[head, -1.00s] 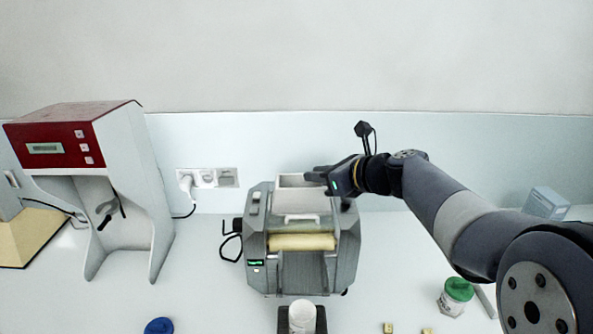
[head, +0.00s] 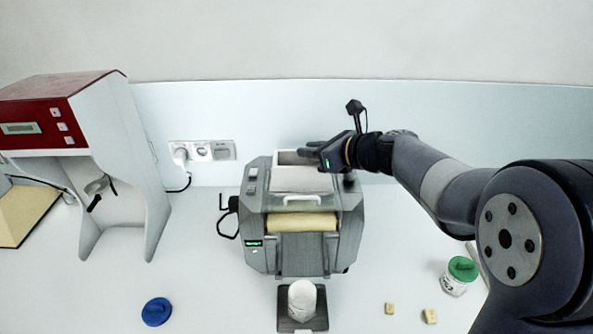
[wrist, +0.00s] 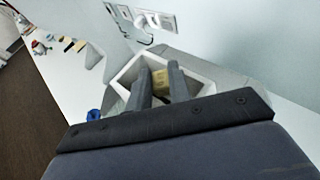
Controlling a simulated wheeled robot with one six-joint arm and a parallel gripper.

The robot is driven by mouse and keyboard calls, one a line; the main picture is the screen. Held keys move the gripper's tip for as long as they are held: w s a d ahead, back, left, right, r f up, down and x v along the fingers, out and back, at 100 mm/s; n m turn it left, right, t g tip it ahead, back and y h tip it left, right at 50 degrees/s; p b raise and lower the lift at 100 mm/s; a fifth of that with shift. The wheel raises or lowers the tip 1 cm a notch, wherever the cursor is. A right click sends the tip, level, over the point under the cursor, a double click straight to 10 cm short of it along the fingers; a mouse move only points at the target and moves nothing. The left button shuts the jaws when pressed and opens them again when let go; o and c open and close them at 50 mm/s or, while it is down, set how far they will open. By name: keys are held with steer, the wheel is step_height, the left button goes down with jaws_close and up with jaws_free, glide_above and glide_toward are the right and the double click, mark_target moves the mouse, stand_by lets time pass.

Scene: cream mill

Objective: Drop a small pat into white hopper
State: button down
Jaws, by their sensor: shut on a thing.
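The white hopper (head: 303,181) sits on top of the grey mill (head: 350,225), with its open mouth upward. My gripper (head: 302,154) reaches in from the right, its fingers over the hopper's mouth near the back rim. In the wrist view the fingers (wrist: 160,76) are over the hopper's opening (wrist: 199,69), shut on a small yellowish pat (wrist: 160,90). In the head view the pat is hidden. Two more small pats, one (head: 390,309) and a larger one (head: 430,316), lie on the bench at the front right.
A white cup (head: 302,300) stands on a dark plate before the mill. A blue lid (head: 156,311) lies left of it. A green-lidded jar (head: 463,269) stands right. A red-and-white machine (head: 105,130) stands at left. Wall sockets (head: 203,151) are behind.

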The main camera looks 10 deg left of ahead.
steer(key=shift+f, duration=0.15)
steer(key=c, duration=1.2)
jaws_free()
steer(key=shift+c, duration=0.2)
steer(key=shift+d, duration=0.1)
steer(key=b+v, duration=0.2)
steer(key=v, duration=0.8)
steer(key=shift+s+d, duration=0.2)
steer(key=shift+d, duration=0.05)
